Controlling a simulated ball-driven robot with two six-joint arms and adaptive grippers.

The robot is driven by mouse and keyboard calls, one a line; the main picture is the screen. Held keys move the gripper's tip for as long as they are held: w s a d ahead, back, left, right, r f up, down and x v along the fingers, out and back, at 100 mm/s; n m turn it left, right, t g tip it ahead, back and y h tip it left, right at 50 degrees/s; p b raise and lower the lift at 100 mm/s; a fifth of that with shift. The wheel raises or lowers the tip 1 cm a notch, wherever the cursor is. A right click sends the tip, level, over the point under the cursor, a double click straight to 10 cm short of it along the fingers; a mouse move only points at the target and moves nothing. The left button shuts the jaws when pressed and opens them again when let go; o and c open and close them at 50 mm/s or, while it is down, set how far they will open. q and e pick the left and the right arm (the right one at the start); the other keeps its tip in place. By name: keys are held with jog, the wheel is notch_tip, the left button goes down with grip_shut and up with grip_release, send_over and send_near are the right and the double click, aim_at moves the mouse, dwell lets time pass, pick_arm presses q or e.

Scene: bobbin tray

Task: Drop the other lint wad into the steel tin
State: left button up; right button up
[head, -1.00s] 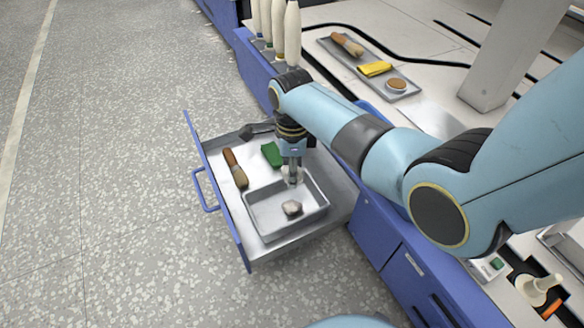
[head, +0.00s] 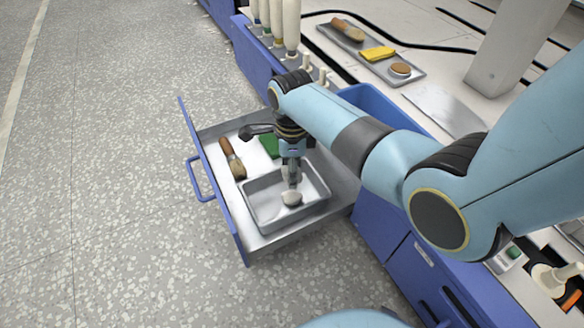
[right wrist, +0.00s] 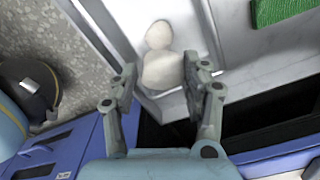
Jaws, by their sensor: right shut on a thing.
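The steel tin (head: 252,213) is a shallow grey rectangular tray inside the open drawer. One pale lint wad (head: 291,198) lies on its floor; it also shows in the right wrist view (right wrist: 159,34). My right gripper (head: 291,184) points down over the tin, close to that wad. It is shut on a second pale lint wad (right wrist: 162,71), seen between the fingers in the right wrist view and mostly hidden in the head view. The two wads overlap in the wrist picture; I cannot tell whether they touch. My left gripper is not in view.
The blue drawer (head: 214,180) also holds a wooden-handled brush (head: 231,158), a green pad (head: 268,146) and a dark tool (head: 257,131). Bobbins (head: 291,25) stand at the bench edge. A tray (head: 415,77) with a brush, yellow cloth and round item lies on the bench.

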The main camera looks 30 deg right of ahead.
jog(key=o, duration=0.8)
jog(key=shift+o, duration=0.2)
jog(key=shift+r, duration=0.1)
notch_tip(320, 180, up, 12)
